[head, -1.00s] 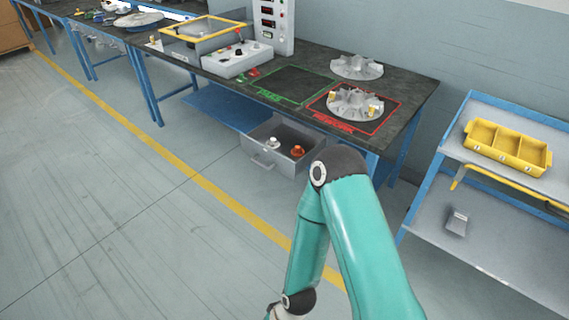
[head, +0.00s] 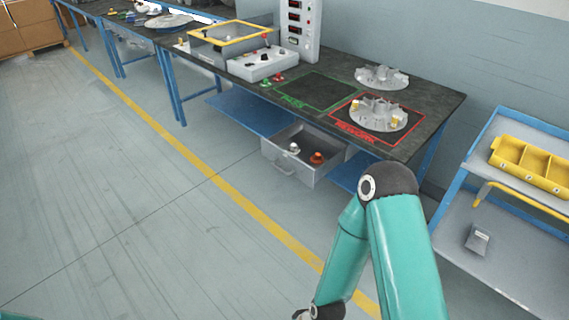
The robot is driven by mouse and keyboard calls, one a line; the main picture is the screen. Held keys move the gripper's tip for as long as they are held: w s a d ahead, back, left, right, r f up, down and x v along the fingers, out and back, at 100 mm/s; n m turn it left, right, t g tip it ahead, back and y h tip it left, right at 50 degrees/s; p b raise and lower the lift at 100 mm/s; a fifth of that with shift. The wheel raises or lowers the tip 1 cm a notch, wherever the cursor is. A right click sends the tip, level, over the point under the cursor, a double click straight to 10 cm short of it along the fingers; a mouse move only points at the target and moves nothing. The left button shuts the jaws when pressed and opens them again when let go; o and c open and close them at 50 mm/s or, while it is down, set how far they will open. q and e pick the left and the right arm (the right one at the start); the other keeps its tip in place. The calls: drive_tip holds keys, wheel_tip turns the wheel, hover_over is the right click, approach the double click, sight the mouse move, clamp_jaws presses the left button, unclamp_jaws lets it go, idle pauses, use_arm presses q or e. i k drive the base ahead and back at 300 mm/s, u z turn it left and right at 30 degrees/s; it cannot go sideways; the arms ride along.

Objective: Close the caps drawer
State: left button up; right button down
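The caps drawer (head: 288,166) is a grey drawer under the workbench, pulled out toward the aisle. A pale cap (head: 294,148) and an orange cap (head: 316,158) lie in it. Its handle (head: 287,167) is on the front face. My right arm, teal with dark joints, is in the foreground right of and below the drawer, apart from it in the picture. My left gripper is not in view; only a sliver of teal shows at the bottom left corner.
The workbench (head: 335,92) carries a control box (head: 262,64), a display tower (head: 300,28) and two grey impellers (head: 379,113), one in the red rework square. A blue-framed cart (head: 452,215) with a yellow bin (head: 531,164) stands right. The floor left of the drawer is clear.

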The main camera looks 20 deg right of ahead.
sight(311, 141)
drive_tip(key=u, duration=0.05)
drive_tip(key=i, duration=0.95)
drive_tip(key=z, duration=0.05)
